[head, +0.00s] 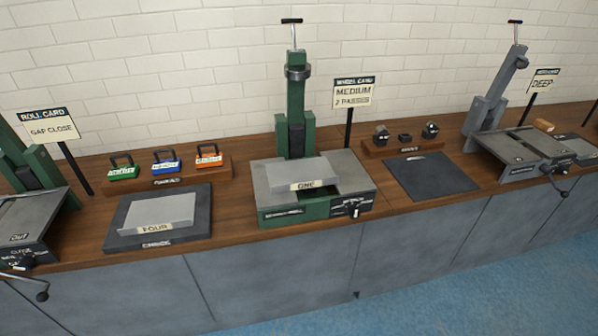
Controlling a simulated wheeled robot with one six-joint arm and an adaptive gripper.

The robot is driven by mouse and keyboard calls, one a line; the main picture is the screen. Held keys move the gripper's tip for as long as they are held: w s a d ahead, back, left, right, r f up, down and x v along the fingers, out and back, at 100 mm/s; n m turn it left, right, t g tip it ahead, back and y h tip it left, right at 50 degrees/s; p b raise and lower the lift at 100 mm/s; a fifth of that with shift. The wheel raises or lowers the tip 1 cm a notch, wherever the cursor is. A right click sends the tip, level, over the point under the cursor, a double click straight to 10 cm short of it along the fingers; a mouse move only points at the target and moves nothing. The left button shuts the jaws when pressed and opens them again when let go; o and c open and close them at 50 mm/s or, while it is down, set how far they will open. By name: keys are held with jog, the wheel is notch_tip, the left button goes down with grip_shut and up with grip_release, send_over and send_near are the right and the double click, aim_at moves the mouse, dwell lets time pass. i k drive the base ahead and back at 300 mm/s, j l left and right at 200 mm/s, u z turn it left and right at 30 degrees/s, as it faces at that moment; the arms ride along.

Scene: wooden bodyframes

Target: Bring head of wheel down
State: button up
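A green machine (296,118) stands at the middle of the bench, next to a card reading "WHEEL CARD, MEDIUM, 2 PASSES" (353,92). A dark collar-like head (298,73) sits high on its upright column, well above the bed. A black T-shaped handle (291,21) tops a thin rod above the column. A grey sheet labelled "ONE" (303,173) lies on the machine's bed. A small dark control (354,208) is on the front of its base. My gripper is not in view.
A sheet labelled "FOUR" (158,214) lies on a dark mat (126,229) to the left. Green, blue and orange blocks (165,161) stand behind it. A dark mat (429,176) to the right is bare. A grey machine (487,108) stands farther right, and another machine is cut off at left.

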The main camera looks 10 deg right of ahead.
aim_at(297, 70)
jog(key=i+j, duration=0.15)
jog(key=j, duration=0.15)
jog(key=i+j, duration=0.1)
jog(key=j, duration=0.25)
jog(key=i+j, duration=0.15)
jog(key=j, duration=0.15)
jog(key=i+j, duration=0.15)
jog(key=j, duration=0.15)
jog(key=z, duration=0.05)
